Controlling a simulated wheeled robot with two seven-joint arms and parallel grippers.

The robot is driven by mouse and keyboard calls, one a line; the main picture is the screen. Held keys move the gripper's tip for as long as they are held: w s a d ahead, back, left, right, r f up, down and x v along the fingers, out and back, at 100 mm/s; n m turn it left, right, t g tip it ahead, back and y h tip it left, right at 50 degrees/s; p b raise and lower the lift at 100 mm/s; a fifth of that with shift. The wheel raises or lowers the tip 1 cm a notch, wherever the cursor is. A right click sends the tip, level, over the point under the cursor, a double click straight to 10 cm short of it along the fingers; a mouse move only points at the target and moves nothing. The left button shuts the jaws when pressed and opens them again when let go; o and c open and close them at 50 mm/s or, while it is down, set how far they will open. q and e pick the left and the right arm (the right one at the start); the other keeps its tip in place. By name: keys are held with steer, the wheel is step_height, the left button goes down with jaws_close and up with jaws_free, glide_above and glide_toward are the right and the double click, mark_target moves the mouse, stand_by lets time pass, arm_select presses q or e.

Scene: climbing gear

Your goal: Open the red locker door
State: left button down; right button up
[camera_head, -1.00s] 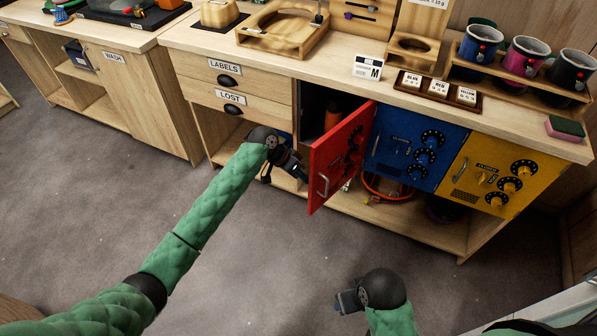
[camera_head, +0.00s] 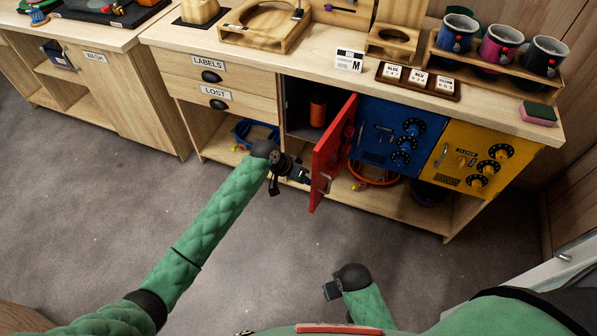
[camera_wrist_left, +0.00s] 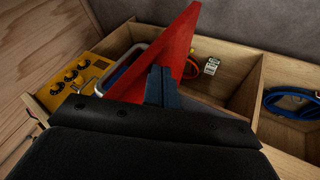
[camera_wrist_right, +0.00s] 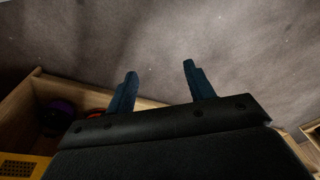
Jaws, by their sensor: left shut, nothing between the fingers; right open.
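The red locker door (camera_head: 332,150) stands swung wide open, seen nearly edge-on in the head view.
The blue locker door (camera_head: 395,135) and yellow locker door (camera_head: 475,152) are closed to the right. A shelf below holds an orange-red ring (camera_head: 372,178). Blue rope (camera_head: 255,135) lies in the left compartment. The floor in front is clear.

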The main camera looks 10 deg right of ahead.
mark_target(312, 184)
arm_select(q)
steer(key=shift+s+d+p, duration=0.55)
steer(key=shift+s+d, duration=0.6)
steer(key=shift+d, duration=0.05)
arm_select(e)
step_height(312, 184, down, 6)
steer(key=shift+s+d, duration=0.25)
steer(key=shift+s, duration=0.1)
steer(key=shift+f, duration=0.1)
